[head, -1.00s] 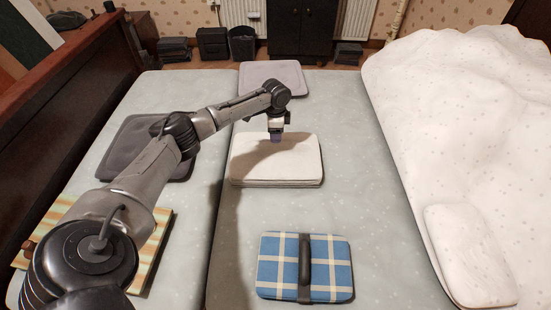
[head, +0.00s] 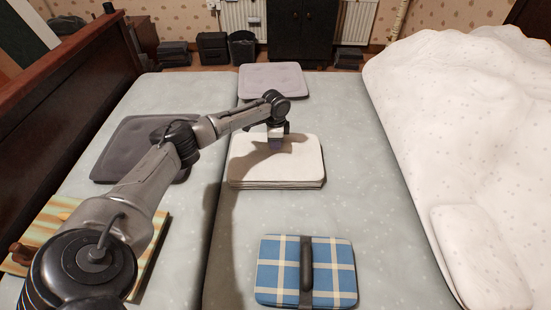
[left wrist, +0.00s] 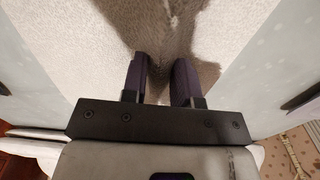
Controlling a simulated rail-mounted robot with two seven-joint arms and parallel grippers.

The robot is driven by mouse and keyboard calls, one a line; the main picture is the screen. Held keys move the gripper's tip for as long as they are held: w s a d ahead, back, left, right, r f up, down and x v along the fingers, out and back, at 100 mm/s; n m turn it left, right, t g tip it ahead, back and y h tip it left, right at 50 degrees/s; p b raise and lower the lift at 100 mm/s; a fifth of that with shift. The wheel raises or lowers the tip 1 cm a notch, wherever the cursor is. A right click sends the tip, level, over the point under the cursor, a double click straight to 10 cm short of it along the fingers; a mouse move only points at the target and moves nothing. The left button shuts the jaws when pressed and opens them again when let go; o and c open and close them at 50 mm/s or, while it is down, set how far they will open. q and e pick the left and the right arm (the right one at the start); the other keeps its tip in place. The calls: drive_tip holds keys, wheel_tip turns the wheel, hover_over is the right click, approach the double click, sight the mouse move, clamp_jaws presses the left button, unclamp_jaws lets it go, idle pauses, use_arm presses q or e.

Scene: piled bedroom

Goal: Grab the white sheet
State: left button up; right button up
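A folded white sheet (head: 300,160) lies as a flat, layered stack in the middle of the bed. My left gripper (head: 275,145) points down over the rear middle of the stack, at or very near its top. In the left wrist view, the two dark fingers of the left gripper (left wrist: 161,75) stand apart, with the pale cloth of the sheet (left wrist: 100,45) filling the view beyond them. A strip of cloth shows between the fingers, and no pinched fold is visible. Whether the tips touch the cloth is unclear. My right gripper is out of view.
A blue plaid case with a dark strap (head: 335,270) lies in front of the sheet. A dark grey cushion (head: 125,145) is left, a lighter grey one (head: 270,80) behind. A striped item (head: 150,245) lies front left. A bulky white duvet (head: 460,110) and pillow (head: 480,255) fill the right.

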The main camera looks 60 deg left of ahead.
use_arm(q)
clamp_jaws()
